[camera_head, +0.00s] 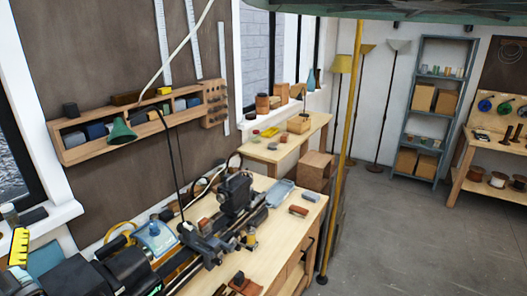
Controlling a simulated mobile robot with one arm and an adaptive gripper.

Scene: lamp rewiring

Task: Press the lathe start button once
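The small dark lathe (203,243) lies along the wooden workbench (262,243), from the lower left toward the middle. Its black, boxy end (128,268) is at the lower left and is partly cut off by the bottom edge. A small green mark (155,290) shows low on that end; I cannot tell whether it is the start button or something else. No button can be made out clearly. My gripper is not in view, so its distance from the lathe does not show.
A green-shaded lamp (121,131) hangs before the wall rack (75,152). A yellow pole (341,165) stands beside the bench's right end. A blue tray (281,192) and small blocks lie on the bench. Grey floor (400,245) is open at right, before the shelves (412,128).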

